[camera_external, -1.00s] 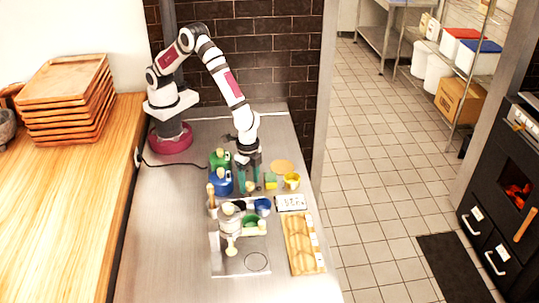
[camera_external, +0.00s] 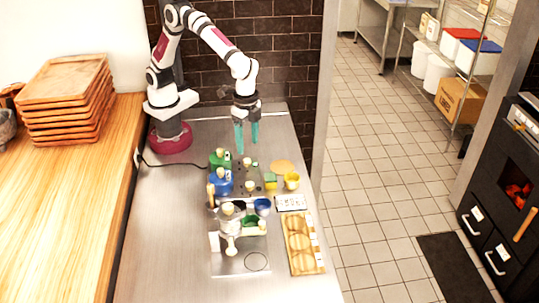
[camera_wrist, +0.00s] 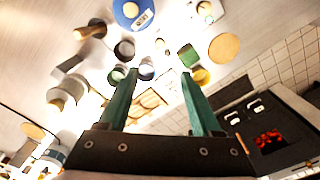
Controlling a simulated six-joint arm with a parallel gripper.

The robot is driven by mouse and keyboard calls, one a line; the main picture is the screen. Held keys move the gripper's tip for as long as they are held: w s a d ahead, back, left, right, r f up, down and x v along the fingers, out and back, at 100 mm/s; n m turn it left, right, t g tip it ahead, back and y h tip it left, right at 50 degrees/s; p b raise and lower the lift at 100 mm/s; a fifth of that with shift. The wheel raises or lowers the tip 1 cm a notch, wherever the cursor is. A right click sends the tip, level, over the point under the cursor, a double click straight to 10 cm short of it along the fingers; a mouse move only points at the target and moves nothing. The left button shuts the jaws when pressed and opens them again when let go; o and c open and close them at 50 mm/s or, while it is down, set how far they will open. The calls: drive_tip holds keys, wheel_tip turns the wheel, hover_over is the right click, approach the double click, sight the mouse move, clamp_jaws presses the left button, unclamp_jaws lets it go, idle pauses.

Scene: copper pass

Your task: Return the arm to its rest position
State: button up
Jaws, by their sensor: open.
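My gripper (camera_external: 247,138) hangs above the far part of the steel counter (camera_external: 165,250), with its teal fingers pointing down. The fingers are apart with nothing between them. In the wrist view, the open gripper (camera_wrist: 157,75) also shows with an empty gap. In the external view, my arm is bent up from its base at the back left of the counter. The gripper is clear of the items below it.
Below and nearer stand a green jug (camera_external: 217,160), a blue jug (camera_external: 221,183), a yellow cup (camera_external: 292,181), a blue cup (camera_external: 262,206) and a wooden tray (camera_external: 291,250). Stacked wooden trays (camera_external: 65,95) are at left. A brick wall (camera_external: 285,60) stands behind.

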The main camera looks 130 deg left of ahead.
idle(0.3)
drive_tip(key=s+a+r+m+y, duration=0.1)
drive_tip(key=s+a+r+m, duration=0.15)
drive_tip(key=s, duration=0.55)
drive_tip(key=s+a+r+m, duration=0.1)
drive_tip(key=s+r, duration=0.2)
drive_tip(key=s, duration=0.5)
drive_tip(key=s+a+f+m, duration=0.1)
drive_tip(key=s, duration=0.6)
drive_tip(key=s+a+f+m, duration=0.1)
drive_tip(key=s+a, duration=0.1)
drive_tip(key=s, duration=0.5)
drive_tip(key=shift+f+y, duration=0.35)
drive_tip(key=shift+y, duration=0.05)
